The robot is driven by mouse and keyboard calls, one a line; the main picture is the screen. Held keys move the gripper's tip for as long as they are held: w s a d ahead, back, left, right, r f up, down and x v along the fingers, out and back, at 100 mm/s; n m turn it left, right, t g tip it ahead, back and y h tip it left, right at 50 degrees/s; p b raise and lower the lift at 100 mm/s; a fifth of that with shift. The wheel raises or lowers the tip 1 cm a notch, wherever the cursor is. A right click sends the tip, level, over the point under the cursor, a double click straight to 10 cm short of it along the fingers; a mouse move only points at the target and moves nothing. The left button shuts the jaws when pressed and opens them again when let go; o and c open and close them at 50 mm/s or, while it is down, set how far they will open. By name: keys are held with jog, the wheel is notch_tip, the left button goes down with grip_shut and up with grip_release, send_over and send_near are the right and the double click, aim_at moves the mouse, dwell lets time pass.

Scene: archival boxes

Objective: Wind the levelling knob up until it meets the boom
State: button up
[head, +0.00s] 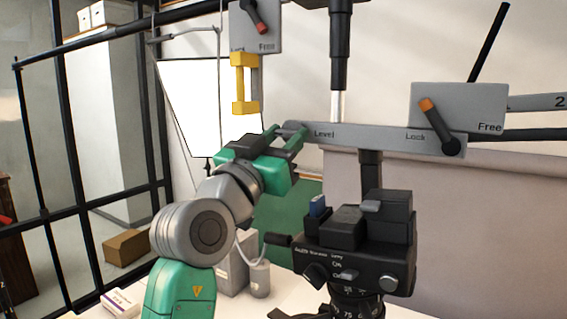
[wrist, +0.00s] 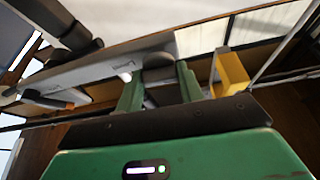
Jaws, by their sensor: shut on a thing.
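The levelling knob (head: 290,127) is a dark grey round piece at the left end of a grey bar (head: 365,140) marked "Level". My gripper (head: 284,141) is shut on it from below and left. In the wrist view the two green fingers (wrist: 160,92) stand on either side of the knob (wrist: 158,62), just under the bar (wrist: 110,65). The fingers hide part of the knob. I cannot tell which part is the boom, or whether the knob meets it.
A yellow bracket (head: 243,84) hangs just above my gripper. An orange-tipped lever (head: 438,126) sits on the Lock/Free plate, a red-tipped lever (head: 256,17) on another plate. A black camera (head: 360,250) stands below right. A white panel (head: 195,105) is behind.

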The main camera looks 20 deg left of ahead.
jog(key=m+h+b, duration=0.1)
jog(key=m+h, duration=0.1)
jog(key=m, duration=0.2)
jog(key=shift+a+m+g, duration=0.1)
jog(key=shift+m+g, duration=0.2)
jog(key=o, duration=1)
jog(key=b+v, duration=0.2)
jog(key=v, duration=0.6)
jog(key=shift+w+a, duration=0.1)
